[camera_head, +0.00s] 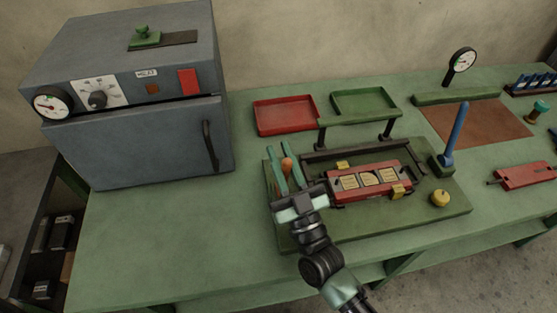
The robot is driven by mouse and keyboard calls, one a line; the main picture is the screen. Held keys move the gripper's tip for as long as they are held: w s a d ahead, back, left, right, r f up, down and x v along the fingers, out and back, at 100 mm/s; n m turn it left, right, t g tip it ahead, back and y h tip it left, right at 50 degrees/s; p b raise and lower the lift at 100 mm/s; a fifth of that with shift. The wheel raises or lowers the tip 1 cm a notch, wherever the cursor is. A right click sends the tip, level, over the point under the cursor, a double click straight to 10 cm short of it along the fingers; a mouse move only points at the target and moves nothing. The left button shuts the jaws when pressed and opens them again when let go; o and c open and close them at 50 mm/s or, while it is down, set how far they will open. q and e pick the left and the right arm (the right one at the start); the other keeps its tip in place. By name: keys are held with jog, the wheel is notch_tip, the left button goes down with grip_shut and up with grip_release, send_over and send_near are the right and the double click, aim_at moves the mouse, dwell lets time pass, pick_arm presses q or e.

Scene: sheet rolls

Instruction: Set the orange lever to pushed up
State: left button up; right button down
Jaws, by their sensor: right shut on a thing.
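The orange lever (287,165) shows as a small orange handle at the left end of the green base plate (350,229) of a press-like fixture. My right gripper (285,160) reaches in from the bottom of the view, with its two pale green fingers on either side of the orange handle. It is shut on the lever. The lower part of the lever is hidden by the fingers and the gripper body, so its exact tilt is hard to tell. My left gripper is not in view.
A red carriage (370,189) with pale patterned pieces lies on the fixture, by a yellow knob (440,198) and a blue lever (455,133). A grey oven (140,145) stands left. A red tray (286,131) and a green tray (366,117) lie behind. The table's front left is clear.

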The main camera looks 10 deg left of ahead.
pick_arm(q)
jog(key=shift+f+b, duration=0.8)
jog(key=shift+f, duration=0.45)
pick_arm(e)
jog(key=shift+s+d+f+t, duration=0.2)
jog(key=shift+s+t, duration=0.2)
jog(key=shift+s, duration=0.25)
jog(key=c, duration=1.3)
grip_release()
jog(key=shift+r, duration=0.2)
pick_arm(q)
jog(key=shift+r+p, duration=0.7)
pick_arm(e)
notch_tip(320, 180, up, 20)
jog(key=shift+f, duration=0.1)
